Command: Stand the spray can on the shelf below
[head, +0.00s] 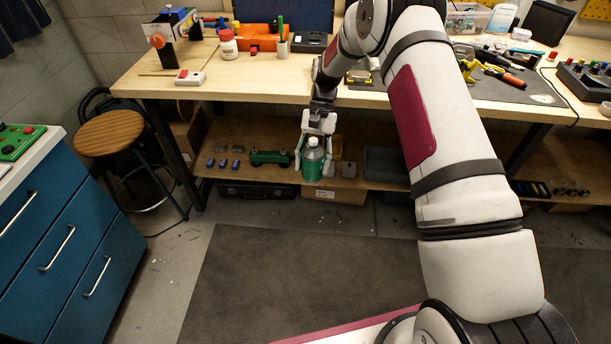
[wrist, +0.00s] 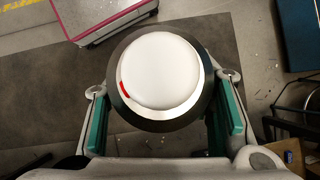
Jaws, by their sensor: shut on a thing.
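On the lower shelf, a green toy-like vehicle (head: 268,158) and small blue blocks (head: 222,162) lie left of the can. A dark tray (head: 385,163) is to its right. The bench top (head: 215,85) overhangs the shelf. A stool (head: 109,132) stands at left.

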